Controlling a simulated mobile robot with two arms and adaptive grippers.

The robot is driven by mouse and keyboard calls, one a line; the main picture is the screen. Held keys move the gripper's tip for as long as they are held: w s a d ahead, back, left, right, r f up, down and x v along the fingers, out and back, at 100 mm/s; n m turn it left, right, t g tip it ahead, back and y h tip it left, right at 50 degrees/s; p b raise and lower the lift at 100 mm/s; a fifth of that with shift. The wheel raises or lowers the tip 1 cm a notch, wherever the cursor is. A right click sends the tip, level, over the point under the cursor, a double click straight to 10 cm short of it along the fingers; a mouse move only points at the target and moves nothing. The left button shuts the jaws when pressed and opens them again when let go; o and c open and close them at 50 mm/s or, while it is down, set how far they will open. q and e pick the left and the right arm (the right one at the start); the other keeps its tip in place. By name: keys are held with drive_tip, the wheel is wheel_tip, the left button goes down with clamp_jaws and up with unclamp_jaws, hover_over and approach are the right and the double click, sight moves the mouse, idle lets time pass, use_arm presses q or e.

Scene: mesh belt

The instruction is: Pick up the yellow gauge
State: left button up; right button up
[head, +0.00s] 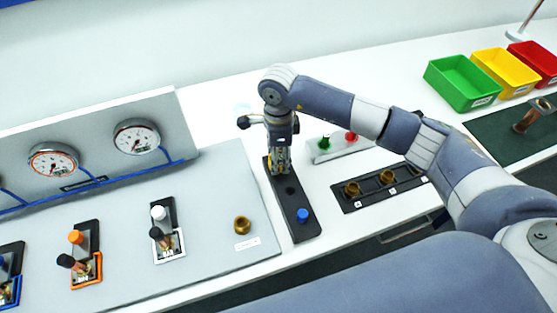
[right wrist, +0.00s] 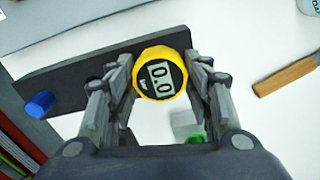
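The yellow gauge (right wrist: 160,72) has a round yellow rim and a display reading 0.0. In the right wrist view it sits between the two fingers of my right gripper (right wrist: 160,68), which come very close to its sides. I cannot tell whether they press on it. In the head view my right gripper (head: 279,165) points down over the far end of a long dark holder (head: 297,213) and mostly hides the gauge; only bits of yellow show. The holder also shows in the right wrist view (right wrist: 75,68). My left gripper is not in view.
A blue cap (head: 302,215) stands at the holder's near end. A grey panel with dials (head: 136,137) and valves is at left. A tray with green and red parts (head: 340,147) and a dark rack with brass fittings (head: 345,205) are at right. Green (head: 462,83), yellow and red bins stand far right.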

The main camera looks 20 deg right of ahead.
drive_tip(key=c, duration=0.4)
drive_tip(key=shift+o, duration=0.2)
